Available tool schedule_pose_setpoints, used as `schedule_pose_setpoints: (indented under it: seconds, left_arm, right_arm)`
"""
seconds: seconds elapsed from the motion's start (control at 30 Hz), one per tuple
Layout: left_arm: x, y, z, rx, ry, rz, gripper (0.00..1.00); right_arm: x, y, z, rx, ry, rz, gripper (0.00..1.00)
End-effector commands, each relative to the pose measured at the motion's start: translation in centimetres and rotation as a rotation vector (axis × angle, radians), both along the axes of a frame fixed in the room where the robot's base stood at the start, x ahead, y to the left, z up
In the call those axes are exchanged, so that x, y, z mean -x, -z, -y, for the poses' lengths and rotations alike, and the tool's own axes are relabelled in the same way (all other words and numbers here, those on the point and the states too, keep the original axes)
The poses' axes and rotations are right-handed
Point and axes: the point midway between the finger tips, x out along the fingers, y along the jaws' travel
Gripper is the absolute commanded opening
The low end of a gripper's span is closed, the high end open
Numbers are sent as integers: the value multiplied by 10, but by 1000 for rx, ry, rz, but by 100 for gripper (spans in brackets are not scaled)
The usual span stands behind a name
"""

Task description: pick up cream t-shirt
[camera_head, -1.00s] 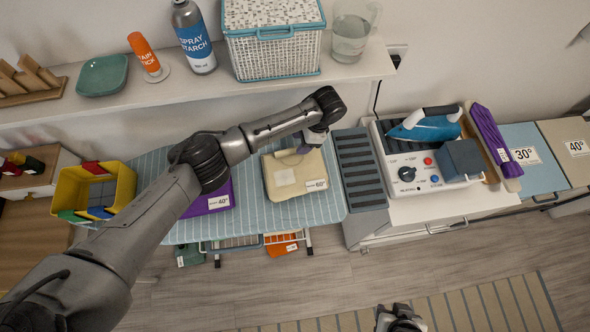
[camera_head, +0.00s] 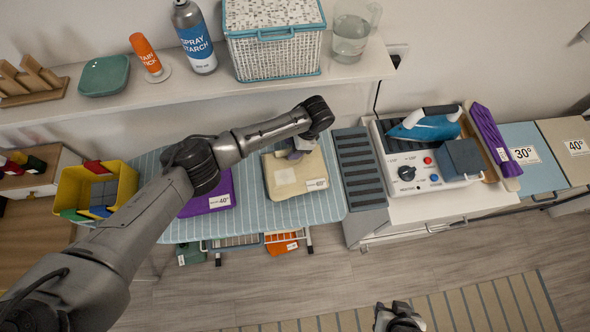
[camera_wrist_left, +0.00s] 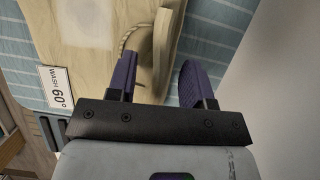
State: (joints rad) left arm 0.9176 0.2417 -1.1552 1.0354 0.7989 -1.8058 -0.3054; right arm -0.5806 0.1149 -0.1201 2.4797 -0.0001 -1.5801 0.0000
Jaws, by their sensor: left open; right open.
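The folded cream t-shirt (camera_head: 293,178) with a "60°" tag lies on the striped blue ironing board (camera_head: 262,218). My left gripper (camera_head: 297,153) is at the shirt's far edge, partly hidden by its own wrist in the head view. In the left wrist view the left gripper (camera_wrist_left: 158,75) is open, with purple fingers on either side of a raised fold of the cream t-shirt (camera_wrist_left: 85,45). I cannot tell whether the fingers touch the cloth. My right gripper (camera_head: 398,318) shows only in part at the bottom edge, away from the board.
A purple folded garment (camera_head: 208,200) tagged "40°" lies left of the cream shirt. A yellow bin (camera_head: 72,187) stands at the board's left end. A dark ribbed panel (camera_head: 360,170) and an iron station (camera_head: 407,188) stand right. A shelf (camera_head: 190,95) overhangs behind.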

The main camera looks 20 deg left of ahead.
Motion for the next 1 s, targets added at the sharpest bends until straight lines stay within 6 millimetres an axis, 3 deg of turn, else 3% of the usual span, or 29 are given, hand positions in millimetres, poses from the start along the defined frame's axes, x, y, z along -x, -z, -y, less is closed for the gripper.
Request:
schedule_pose_setpoints:
  seconds: [0.53,1.0]
  left_arm:
    - [0,4,0,0,0,-1,47]
    - [0,3,0,0,0,0,3]
  right_arm:
    - [0,-2,2,8,-5,0,43]
    - [0,-3,2,8,-5,1,43]
